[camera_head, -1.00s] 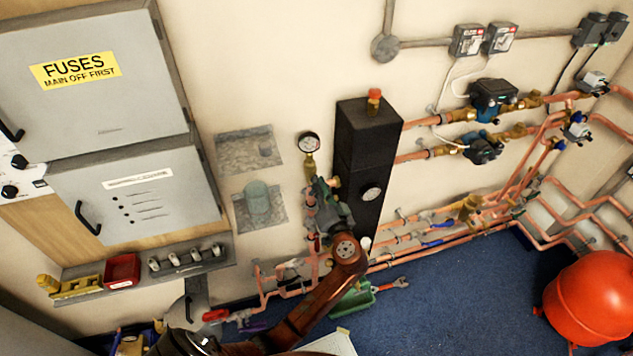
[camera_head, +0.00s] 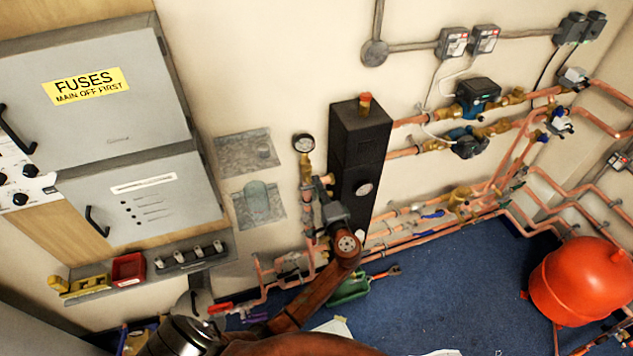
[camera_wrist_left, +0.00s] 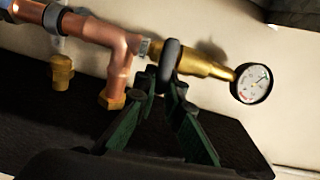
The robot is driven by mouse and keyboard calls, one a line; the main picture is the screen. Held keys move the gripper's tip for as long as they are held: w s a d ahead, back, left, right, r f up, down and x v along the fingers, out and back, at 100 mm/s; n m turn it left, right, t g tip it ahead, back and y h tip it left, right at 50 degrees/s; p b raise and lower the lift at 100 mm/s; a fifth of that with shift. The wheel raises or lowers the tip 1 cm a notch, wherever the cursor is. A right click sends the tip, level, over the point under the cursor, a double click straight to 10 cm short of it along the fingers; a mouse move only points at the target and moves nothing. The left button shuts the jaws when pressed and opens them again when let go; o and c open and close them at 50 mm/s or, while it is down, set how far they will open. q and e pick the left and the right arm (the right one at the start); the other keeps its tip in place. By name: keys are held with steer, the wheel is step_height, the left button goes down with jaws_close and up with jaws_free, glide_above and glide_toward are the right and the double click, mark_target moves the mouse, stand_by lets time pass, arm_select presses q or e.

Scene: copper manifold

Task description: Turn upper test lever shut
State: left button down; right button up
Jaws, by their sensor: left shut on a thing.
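The upper test lever (camera_wrist_left: 171,58) shows in the left wrist view as a dark rounded handle across a brass valve (camera_wrist_left: 205,66) on the copper pipework. My left gripper (camera_wrist_left: 170,84) has its green fingers shut on this lever. In the head view my left gripper (camera_head: 326,196) reaches up from below to the pipework, in front of the black column's left edge. The lever is too small and covered there to tell its angle. The round pressure gauge (camera_head: 303,143) stands above the gripper; it also shows in the wrist view (camera_wrist_left: 252,83). My right gripper is not in view.
The tall black column (camera_head: 357,150) stands close right of the gripper. Copper pipes run right along the wall. Grey fuse cabinets (camera_head: 115,135) and a tool shelf (camera_head: 150,272) are at left. A red vessel (camera_head: 583,281) stands at right on open blue floor (camera_head: 440,290).

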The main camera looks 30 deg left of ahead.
arm_select(q)
steer(key=shift+m, duration=0.5)
steer(key=shift+f+p, duration=0.15)
steer(key=shift+p, duration=0.15)
steer(key=c, duration=2)
jaws_free()
steer(key=v, duration=1.2)
